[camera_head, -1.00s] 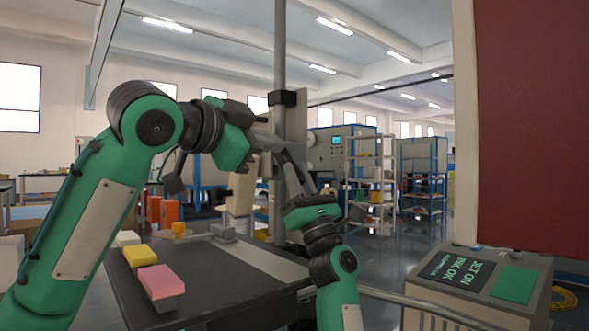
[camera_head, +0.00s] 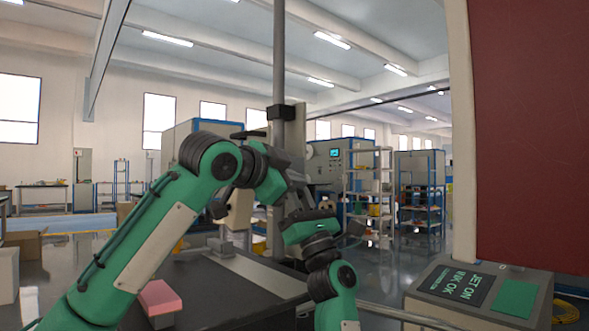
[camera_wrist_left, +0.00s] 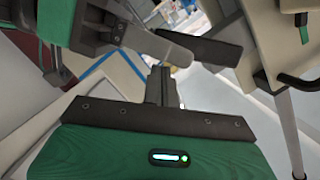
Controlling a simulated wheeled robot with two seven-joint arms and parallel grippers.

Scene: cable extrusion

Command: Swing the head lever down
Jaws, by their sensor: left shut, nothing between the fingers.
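My left gripper (camera_head: 284,184) is by the upright pole, over the far end of the dark table. In the left wrist view its fingers (camera_wrist_left: 161,86) are together and hold nothing. My right gripper (camera_head: 298,208) comes up from below and is close to the left one; its fingers are partly hidden and their opening is unclear. A pale head unit (camera_head: 239,211) stands beside the pole, partly behind my left arm. I cannot single out the head lever with certainty. A grey rounded bar with a dark block (camera_wrist_left: 208,47) lies just beyond my left fingers.
The dark table (camera_head: 235,290) holds a pink block (camera_head: 159,298) at its near left. The pole (camera_head: 279,80) rises behind my grippers. A control box (camera_head: 478,290) with a green panel stands at the right, below a dark red panel (camera_head: 530,120). Shelves stand farther back.

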